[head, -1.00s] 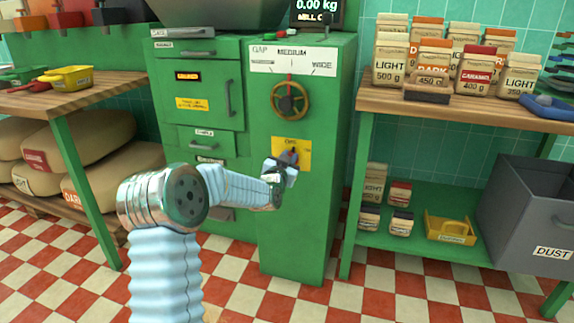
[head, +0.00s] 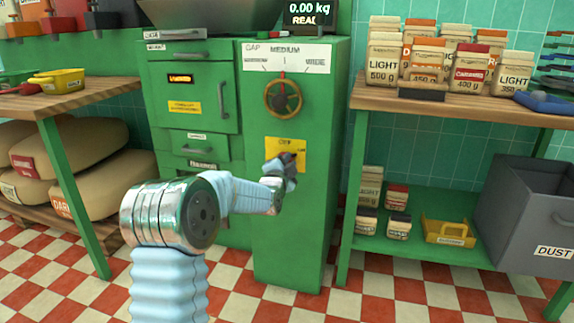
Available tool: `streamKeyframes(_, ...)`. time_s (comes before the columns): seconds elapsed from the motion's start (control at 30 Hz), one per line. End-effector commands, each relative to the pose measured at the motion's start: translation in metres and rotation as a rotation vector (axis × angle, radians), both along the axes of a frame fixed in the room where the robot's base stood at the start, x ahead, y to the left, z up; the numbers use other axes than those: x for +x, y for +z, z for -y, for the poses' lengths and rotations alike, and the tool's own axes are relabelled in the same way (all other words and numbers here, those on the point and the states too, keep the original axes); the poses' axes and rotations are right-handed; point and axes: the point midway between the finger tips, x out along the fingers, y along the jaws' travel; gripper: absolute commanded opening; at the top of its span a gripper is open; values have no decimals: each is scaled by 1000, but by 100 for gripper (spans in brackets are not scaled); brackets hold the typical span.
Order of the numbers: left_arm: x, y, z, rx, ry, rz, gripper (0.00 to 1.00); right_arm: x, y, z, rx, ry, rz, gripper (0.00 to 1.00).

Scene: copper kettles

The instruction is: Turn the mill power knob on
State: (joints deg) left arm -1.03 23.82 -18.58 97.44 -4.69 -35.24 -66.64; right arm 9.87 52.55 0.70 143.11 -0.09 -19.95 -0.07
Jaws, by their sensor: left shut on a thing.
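The green mill cabinet (head: 262,220) stands in the middle of the head view. On its front is a yellow plate (head: 299,146) whose label seems to read OFF. My left gripper (head: 287,160) is in front of this plate, shut on the power knob. The jaws hide most of the knob, so its pointer direction cannot be told. My right gripper is not in view.
A handwheel (head: 283,97) sits above the plate, under a white gap scale (head: 288,57). A display (head: 309,14) on top shows 0.00 kg. A shelf with bags (head: 383,58) and a grey dust bin (head: 525,215) stand right.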

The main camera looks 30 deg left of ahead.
Motion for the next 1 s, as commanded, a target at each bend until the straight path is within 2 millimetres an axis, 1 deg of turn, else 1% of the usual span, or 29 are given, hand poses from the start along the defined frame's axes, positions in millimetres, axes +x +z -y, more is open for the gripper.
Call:
streamKeyframes(0.23,0,-2,1,38,-1,-10,0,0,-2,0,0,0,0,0)
streamKeyframes(0.6,0,-2,1,40,-1,-11,0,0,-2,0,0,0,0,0)
streamKeyframes(0.63,0,-2,1,40,-1,-11,26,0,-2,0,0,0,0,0)
streamKeyframes(0.77,0,-1,1,40,-1,-10,46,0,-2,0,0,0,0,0)
streamKeyframes(1.0,0,-1,1,39,0,-9,47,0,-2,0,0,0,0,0)
